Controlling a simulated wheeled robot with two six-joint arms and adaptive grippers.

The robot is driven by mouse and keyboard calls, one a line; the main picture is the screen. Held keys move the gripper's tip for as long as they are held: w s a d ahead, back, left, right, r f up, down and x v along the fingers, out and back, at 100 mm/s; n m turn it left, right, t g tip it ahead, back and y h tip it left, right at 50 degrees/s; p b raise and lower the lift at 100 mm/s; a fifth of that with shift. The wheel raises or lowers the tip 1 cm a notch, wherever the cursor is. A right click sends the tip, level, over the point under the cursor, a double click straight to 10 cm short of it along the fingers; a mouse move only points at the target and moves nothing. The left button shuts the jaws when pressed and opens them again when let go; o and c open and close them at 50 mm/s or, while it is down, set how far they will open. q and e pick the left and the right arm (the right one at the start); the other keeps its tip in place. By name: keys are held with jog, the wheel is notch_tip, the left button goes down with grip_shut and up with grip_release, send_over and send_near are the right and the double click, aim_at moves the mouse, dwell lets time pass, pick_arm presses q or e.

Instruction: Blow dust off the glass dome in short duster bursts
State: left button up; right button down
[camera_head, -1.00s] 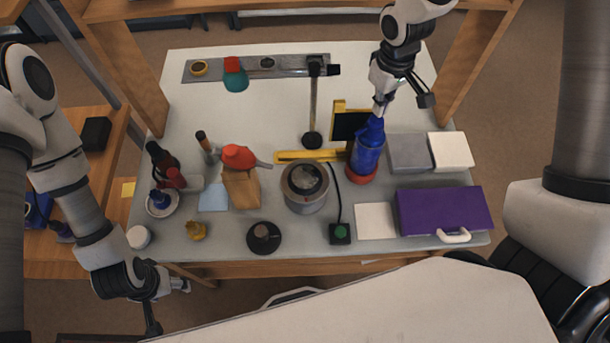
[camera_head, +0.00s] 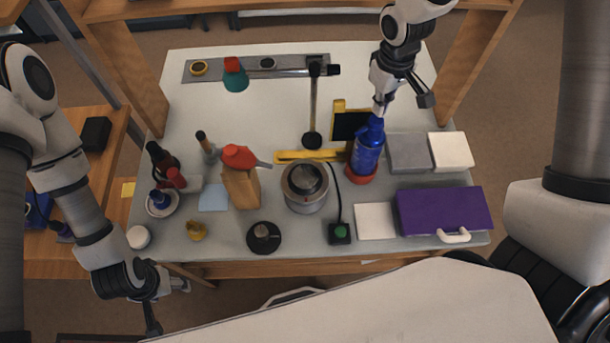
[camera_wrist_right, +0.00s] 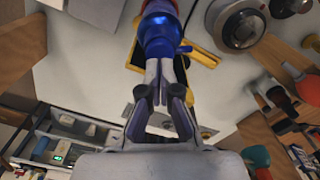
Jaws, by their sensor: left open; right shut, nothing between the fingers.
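A blue duster can (camera_head: 366,157) stands upright on a red round base (camera_head: 361,178), right of the table's middle. My right gripper (camera_head: 379,108) is over it from behind, shut with nothing between its fingers. In the right wrist view its fingertips (camera_wrist_right: 158,70) meet or nearly meet the blue top of the can (camera_wrist_right: 157,35); I cannot tell whether they press it. What looks like the glass dome (camera_head: 305,177) sits dark and rounded on a silver round holder (camera_head: 306,205), left of the can. My left gripper (camera_head: 180,286) is open and empty, off the table's front left edge.
A yellow frame with a dark panel (camera_head: 347,124) stands behind the can. A black stand (camera_head: 312,112) rises behind the dome. A purple case (camera_head: 440,210) lies right; a green-button box (camera_head: 340,233) is in front. Bottles and a red-topped bag (camera_head: 241,188) crowd the left.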

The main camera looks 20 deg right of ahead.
aim_at(377, 120)
jog(key=shift+f, duration=0.15)
jog(key=shift+f+b, duration=1)
jog(key=shift+f, duration=0.4)
jog(key=shift+r, duration=0.15)
dwell(0.5)
notch_tip(377, 120, up, 3)
jog(key=p, duration=0.3)
jog(key=shift+f, duration=0.2)
dwell(2.7)
jog(key=shift+f+b, duration=0.95)
jog(key=shift+f, duration=0.45)
